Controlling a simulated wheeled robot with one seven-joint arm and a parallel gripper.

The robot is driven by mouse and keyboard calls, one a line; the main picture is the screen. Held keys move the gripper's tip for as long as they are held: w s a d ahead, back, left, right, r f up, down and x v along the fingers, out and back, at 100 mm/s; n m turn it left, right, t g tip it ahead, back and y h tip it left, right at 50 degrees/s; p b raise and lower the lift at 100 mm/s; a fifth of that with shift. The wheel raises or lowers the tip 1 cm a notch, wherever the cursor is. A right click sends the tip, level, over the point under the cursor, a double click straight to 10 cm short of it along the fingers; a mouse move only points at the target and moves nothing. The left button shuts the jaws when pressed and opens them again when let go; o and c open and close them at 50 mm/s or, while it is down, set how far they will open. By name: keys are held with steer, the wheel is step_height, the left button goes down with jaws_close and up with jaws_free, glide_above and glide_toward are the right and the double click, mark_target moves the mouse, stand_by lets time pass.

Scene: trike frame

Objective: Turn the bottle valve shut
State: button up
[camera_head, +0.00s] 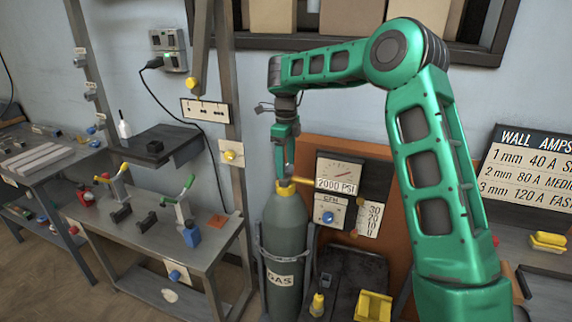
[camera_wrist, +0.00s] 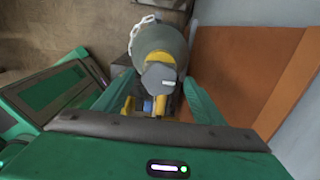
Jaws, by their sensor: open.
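The grey-green gas bottle (camera_head: 284,250) stands upright, marked "GAS", with a yellow collar (camera_head: 285,188) at its top. In the wrist view the bottle (camera_wrist: 158,36) shows from above. Its valve knob (camera_wrist: 158,77) is a grey faceted cap with a small pale mark, over yellow fittings. My gripper (camera_head: 285,172) points down right over the bottle top. In the wrist view my gripper (camera_wrist: 160,88) is open, with one finger on each side of the knob. I cannot tell whether either finger touches it. The knob is hidden by my fingers in the head view.
A gauge panel (camera_head: 341,170) reading "2000 PSI" stands just right of the bottle, before an orange board (camera_head: 313,150). A chain (camera_wrist: 141,32) lies beside the bottle. A workbench (camera_head: 150,240) with clamps is at the left. A yellow bin (camera_head: 373,306) sits low to the right.

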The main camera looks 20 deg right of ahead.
mark_target(286, 166)
step_height(286, 166, up, 11)
steer(key=shift+f, duration=0.15)
stand_by(0.4)
steer(key=shift+w, duration=0.1)
